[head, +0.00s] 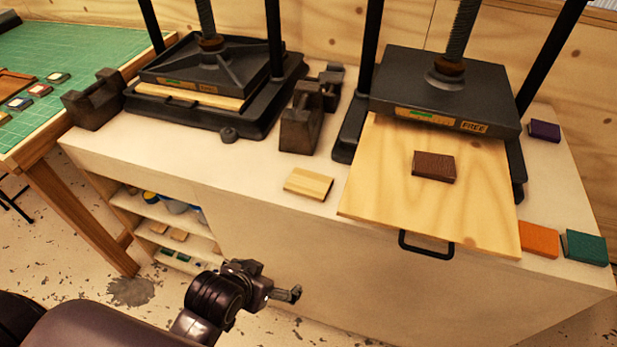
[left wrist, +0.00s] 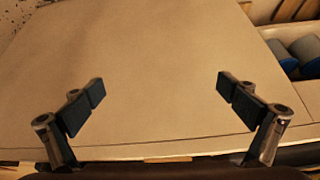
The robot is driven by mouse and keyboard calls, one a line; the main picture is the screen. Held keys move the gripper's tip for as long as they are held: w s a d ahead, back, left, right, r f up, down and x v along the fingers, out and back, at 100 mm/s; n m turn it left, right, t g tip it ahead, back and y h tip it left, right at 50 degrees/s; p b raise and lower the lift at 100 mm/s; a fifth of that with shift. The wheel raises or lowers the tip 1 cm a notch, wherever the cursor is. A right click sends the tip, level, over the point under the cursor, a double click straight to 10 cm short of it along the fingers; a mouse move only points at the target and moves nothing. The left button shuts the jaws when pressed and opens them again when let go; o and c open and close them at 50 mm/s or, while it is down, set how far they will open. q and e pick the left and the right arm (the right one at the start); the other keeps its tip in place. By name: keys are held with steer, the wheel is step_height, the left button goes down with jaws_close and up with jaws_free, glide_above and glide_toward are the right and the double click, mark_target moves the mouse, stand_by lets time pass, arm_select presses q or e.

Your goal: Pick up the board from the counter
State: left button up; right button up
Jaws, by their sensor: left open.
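A small pale wooden board (head: 308,184) lies flat on the white counter (head: 235,170), near its front edge and left of the right press. A larger wooden board (head: 385,195) with a black handle sticks out of the right press and bears a brown block (head: 434,166). My left gripper (head: 290,293) is in front of the counter, below its top and apart from both boards. In the left wrist view its fingers (left wrist: 160,90) are spread and empty, facing a plain tan panel. That view does not show the boards. My right gripper is not in view.
Two black presses, left (head: 205,75) and right (head: 440,85), stand on the counter. Dark metal blocks (head: 300,122) sit between them. Orange (head: 538,239) and green (head: 584,247) blocks lie at the right. Open shelves (head: 165,235) are below left. Bare counter surrounds the small board.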

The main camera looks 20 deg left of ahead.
mark_target(308, 183)
arm_select(q)
steer(key=w+r+t, duration=0.2)
steer(key=w+r, duration=0.2)
steer(key=w, duration=0.1)
steer(key=w+d+r+t, duration=0.1)
steer(key=w+r+t, duration=0.1)
steer(key=w+r, duration=0.2)
steer(key=w+r+t, duration=0.3)
steer(key=w+r, duration=0.1)
steer(key=w, duration=0.3)
steer(key=shift+w+d+r+n+h+p, duration=0.1)
steer(key=shift+w+d+n+h+p, duration=0.2)
steer(key=shift+h, duration=0.1)
steer(key=x, duration=0.3)
steer(key=p+x, duration=0.1)
steer(key=shift+w+d+f, duration=0.2)
steer(key=shift+d+f, duration=0.1)
steer(key=shift+f, duration=0.15)
steer(key=shift+w+f, duration=0.3)
steer(key=shift+w, duration=0.15)
steer(key=c, duration=1.3)
steer(key=shift+o, duration=0.2)
steer(key=shift+r, duration=0.1)
